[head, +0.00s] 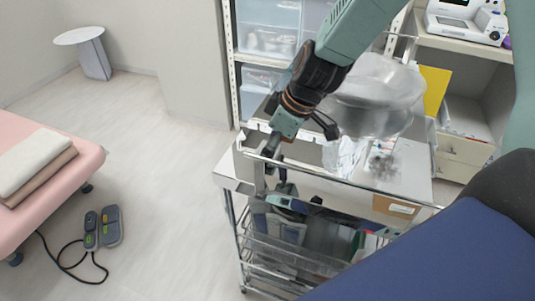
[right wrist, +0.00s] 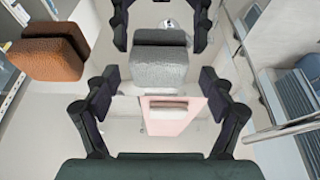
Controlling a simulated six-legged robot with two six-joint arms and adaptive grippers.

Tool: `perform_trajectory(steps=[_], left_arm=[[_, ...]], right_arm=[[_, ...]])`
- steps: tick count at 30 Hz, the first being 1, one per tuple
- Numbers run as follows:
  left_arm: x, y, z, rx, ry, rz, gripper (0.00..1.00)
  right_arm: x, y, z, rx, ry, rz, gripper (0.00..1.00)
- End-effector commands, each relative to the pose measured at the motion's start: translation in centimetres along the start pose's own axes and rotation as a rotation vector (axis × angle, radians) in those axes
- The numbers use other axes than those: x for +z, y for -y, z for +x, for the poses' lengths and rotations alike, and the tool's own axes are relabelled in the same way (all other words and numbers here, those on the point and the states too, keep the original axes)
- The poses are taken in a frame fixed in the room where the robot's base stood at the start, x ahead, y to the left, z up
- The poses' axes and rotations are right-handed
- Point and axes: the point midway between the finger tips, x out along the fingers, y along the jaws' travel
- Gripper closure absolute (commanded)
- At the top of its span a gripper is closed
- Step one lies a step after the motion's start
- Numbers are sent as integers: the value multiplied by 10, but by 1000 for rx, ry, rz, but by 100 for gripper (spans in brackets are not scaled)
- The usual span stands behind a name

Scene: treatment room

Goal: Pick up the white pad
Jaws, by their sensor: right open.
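Two white things could be the white pad, and I cannot tell which. A flat white folded piece (head: 33,160) lies on a brown one on the pink bed at the left of the head view. A crumpled white item (head: 345,155) lies on top of the metal cart (head: 232,170). My right gripper (head: 301,138) is over the cart's left end, open, beside the crumpled item and far from the bed. In the right wrist view its fingers (right wrist: 160,105) are apart with nothing held between them; the bed (right wrist: 175,123) shows far off beyond. My left gripper is out of view.
A clear plastic bowl-like thing (head: 372,95) is on the cart close behind my right gripper. The cart's metal rail (right wrist: 285,130) is near at the right. Brown (right wrist: 45,55) and grey (right wrist: 160,65) padded chairs stand beyond.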

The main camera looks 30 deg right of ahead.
Motion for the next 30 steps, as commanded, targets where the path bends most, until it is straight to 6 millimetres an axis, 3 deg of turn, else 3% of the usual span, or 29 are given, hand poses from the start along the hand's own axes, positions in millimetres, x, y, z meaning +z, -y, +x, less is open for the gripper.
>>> perform_trajectory(steps=[15,23,30], left_arm=[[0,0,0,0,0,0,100],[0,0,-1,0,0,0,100],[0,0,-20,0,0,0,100]], right_arm=[[1,0,-1,1,-1,4,57],[1,0,-2,1,-1,3,58],[-11,-1,-30,2,-2,2,58]])
